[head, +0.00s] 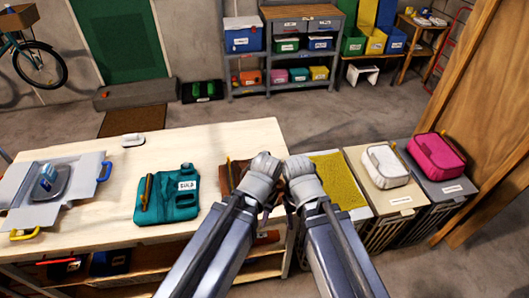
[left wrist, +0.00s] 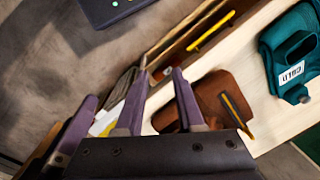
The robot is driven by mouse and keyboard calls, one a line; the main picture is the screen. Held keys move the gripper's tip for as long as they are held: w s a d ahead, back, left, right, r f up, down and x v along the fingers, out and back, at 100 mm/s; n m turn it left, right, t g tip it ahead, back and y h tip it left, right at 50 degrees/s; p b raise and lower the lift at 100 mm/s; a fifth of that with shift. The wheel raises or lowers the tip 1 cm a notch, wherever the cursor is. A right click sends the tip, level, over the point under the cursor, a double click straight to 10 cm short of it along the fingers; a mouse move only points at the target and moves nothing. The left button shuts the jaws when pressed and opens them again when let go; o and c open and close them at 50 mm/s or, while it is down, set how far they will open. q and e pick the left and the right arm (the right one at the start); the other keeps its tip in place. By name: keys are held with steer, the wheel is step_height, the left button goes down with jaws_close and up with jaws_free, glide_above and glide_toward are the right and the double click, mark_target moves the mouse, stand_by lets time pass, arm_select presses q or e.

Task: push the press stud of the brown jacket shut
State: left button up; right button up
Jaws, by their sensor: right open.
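The brown jacket (head: 226,174) lies folded on the pale table, mostly hidden behind my grippers in the head view. In the left wrist view the brown jacket (left wrist: 208,88) shows with a yellow strip along it; I cannot make out the press stud. My left gripper (head: 264,165) is over the jacket's right side in the head view. In the left wrist view its fingers (left wrist: 160,72) are apart, with nothing seen between them. My right gripper (head: 298,168) is open, close beside the left one, near the table's right edge.
A teal jacket (head: 168,207) with a white label lies left of the brown one. A grey tray-like thing (head: 50,185) is at far left. Lidded bins with a white pouch (head: 385,166) and a pink pouch (head: 435,154) stand right. A wooden panel (head: 490,110) bounds the right side.

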arm_select(q)
jaws_close()
stand_by(1.4)
